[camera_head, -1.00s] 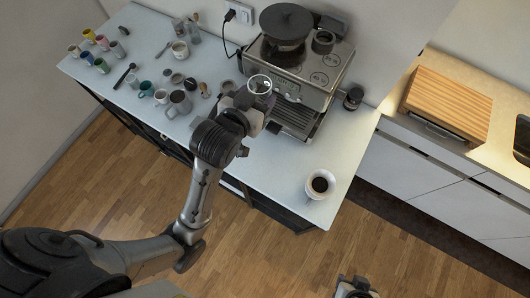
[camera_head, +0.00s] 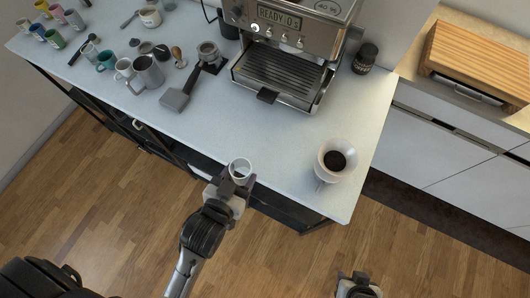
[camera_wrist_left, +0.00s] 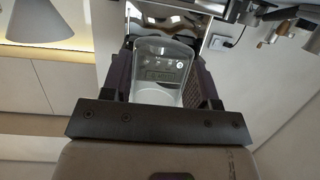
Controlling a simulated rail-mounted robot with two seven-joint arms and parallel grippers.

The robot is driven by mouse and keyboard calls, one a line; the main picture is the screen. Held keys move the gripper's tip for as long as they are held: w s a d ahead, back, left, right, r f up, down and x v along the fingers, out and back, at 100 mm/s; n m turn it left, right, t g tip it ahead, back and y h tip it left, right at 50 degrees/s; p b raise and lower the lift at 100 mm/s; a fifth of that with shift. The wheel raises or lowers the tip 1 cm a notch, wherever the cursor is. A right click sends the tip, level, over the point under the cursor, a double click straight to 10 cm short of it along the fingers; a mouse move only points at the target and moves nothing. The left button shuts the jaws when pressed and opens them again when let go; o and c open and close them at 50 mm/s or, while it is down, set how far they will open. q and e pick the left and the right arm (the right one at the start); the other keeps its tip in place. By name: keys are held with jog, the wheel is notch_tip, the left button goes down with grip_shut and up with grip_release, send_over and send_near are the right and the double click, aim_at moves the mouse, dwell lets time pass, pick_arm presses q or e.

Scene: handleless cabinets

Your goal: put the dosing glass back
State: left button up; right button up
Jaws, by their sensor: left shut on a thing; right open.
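My left gripper (camera_head: 238,178) is shut on the dosing glass (camera_head: 241,168), a small clear glass with a whitish lower part. The gripper holds it over the counter's front edge, left of the white dripper. In the left wrist view the glass (camera_wrist_left: 162,75) sits between the two dark fingers of the left gripper (camera_wrist_left: 162,88), with faint markings on its side. My right gripper (camera_head: 357,287) is low at the bottom edge, apart from everything, partly cut off, and open.
The white dripper (camera_head: 325,172) with dark coffee stands at the counter's right. The espresso machine (camera_head: 285,75) is behind, with a dark jar (camera_head: 365,58) beside it. A grey tool (camera_head: 180,97), steel pitcher (camera_head: 148,72) and several cups are left. The counter's middle front (camera_head: 215,130) is clear.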

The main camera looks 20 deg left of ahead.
pick_arm(q)
jog(key=shift+s+d+f, duration=0.1)
jog(key=shift+f, duration=0.45)
jog(key=b, duration=0.2)
send_over(264, 151)
jog(key=s, duration=0.3)
jog(key=f, duration=0.5)
jog(key=shift+s+f, duration=0.2)
jog(key=shift+f, duration=0.1)
jog(key=shift+w+f+b, duration=0.25)
jog(key=shift+w+f, duration=0.35)
jog(key=shift+w, duration=0.25)
jog(key=shift+w+f+b, duration=0.25)
jog(key=shift+w+f, duration=0.35)
jog(key=shift+w, duration=0.2)
jog(key=shift+f, duration=0.1)
jog(key=o, duration=1)
